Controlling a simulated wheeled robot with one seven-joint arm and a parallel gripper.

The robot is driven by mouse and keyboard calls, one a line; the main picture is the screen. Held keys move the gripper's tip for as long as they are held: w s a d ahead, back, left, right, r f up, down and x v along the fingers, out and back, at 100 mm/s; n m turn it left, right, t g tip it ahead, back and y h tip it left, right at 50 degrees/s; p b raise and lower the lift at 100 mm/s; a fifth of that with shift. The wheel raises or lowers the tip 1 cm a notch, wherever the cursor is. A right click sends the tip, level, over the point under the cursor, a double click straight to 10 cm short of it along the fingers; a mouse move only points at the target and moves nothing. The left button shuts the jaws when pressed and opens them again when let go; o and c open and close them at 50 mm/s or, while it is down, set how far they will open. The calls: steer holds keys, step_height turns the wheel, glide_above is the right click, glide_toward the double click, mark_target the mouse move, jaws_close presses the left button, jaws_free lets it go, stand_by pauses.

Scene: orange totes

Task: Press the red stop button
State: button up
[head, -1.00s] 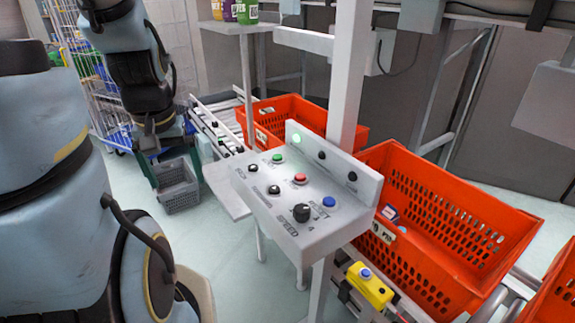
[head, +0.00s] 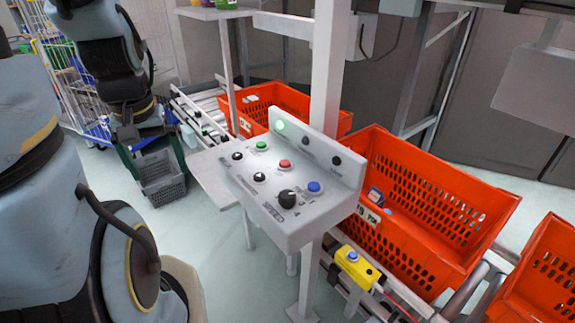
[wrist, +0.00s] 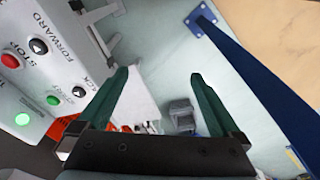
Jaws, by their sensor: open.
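The red stop button (head: 284,164) sits on top of a pale grey control panel (head: 243,199), between a green button (head: 261,145) and a blue button (head: 314,187). In the wrist view the red button (wrist: 11,60), labelled STOP, is at the far left edge. The green START button (wrist: 54,100) is below and right of it. My gripper (wrist: 160,75) is open and empty, its dark green fingers spread apart. They point past the panel's side toward the floor, not at the red button. In the head view the gripper is left of the panel, apart from it.
A grey post (head: 328,75) rises behind the panel. An orange tote (head: 430,215) stands right of it, another (head: 290,100) behind. A yellow box (head: 357,265) with a blue button is below right. Black knobs (head: 286,198) share the panel. A grey crate (head: 163,185) is on the floor left.

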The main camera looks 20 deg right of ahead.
stand_by(0.4)
jaws_close()
stand_by(0.6)
stand_by(0.9)
